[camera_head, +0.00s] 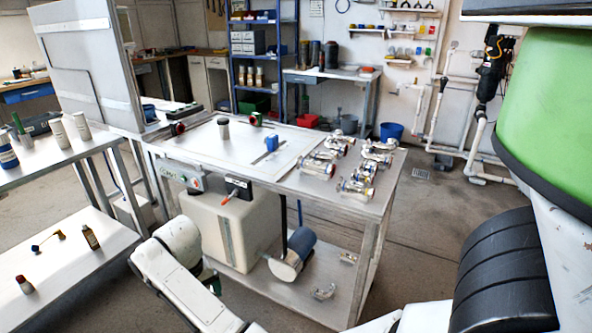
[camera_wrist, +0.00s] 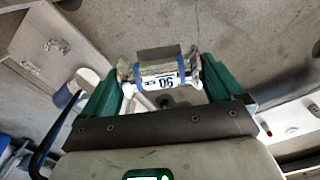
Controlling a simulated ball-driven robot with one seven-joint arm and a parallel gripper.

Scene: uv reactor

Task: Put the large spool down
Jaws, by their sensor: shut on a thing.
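In the head view my arm reaches down at the lower middle, and the spool cannot be made out there.
A steel workbench (camera_head: 190,150) carries several silvery spools and fittings (camera_head: 355,188) on its right part. Its lower shelf (camera_head: 325,270) holds a white tank (camera_head: 235,225), a blue-capped cylinder (camera_head: 293,255) and small fittings (camera_head: 323,291). A side table (camera_head: 40,160) stands left. Floor at right is clear.

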